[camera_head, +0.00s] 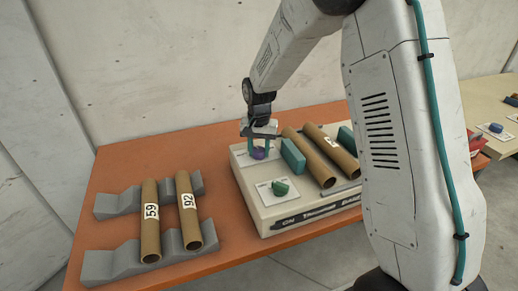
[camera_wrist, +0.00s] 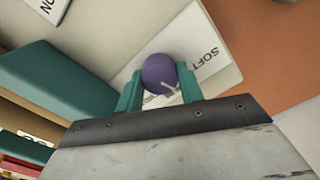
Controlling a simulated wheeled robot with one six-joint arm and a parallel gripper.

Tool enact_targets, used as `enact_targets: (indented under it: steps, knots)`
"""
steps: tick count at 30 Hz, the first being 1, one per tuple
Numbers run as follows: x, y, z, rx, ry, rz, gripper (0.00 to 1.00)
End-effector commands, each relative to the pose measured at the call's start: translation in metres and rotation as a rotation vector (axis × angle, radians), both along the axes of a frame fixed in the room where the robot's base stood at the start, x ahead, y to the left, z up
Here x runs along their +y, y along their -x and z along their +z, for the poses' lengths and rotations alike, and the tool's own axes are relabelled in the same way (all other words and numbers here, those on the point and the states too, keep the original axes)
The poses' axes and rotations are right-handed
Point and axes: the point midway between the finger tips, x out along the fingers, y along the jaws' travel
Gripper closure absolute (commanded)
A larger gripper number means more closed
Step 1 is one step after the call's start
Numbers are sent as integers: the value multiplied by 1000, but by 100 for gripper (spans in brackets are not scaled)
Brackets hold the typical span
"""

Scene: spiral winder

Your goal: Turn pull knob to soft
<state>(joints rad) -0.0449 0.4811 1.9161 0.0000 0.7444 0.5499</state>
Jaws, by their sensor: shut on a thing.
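The purple knob (camera_head: 259,153) sits on a white label plate (camera_head: 245,158) at the back left of the beige winder (camera_head: 252,206). My gripper (camera_head: 257,147) comes down on it from above. In the wrist view, the purple knob (camera_wrist: 160,74) is between the two teal fingers of my gripper (camera_wrist: 158,84), which are shut on it. A white line on the knob's face points toward the lower right of that view. The word SOFT shows on the plate (camera_wrist: 212,60) beside the right finger. Any other word on this plate is hidden.
A green knob (camera_head: 281,188) sits on another plate at the winder's front. Teal blocks (camera_head: 293,156) flank two brown tubes (camera_head: 311,158) on the winder. Tubes marked 59 (camera_head: 150,222) and 92 (camera_head: 188,212) lie on grey cradles (camera_head: 114,263) on the orange table (camera_head: 150,155).

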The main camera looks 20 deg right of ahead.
Motion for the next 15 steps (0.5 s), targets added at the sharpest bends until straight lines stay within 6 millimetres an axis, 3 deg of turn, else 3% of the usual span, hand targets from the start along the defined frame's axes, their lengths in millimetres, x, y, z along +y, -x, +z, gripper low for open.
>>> enact_targets:
  steps: [15]
  knots:
    - [1, 0, 0, 0, 0, 479, 86]
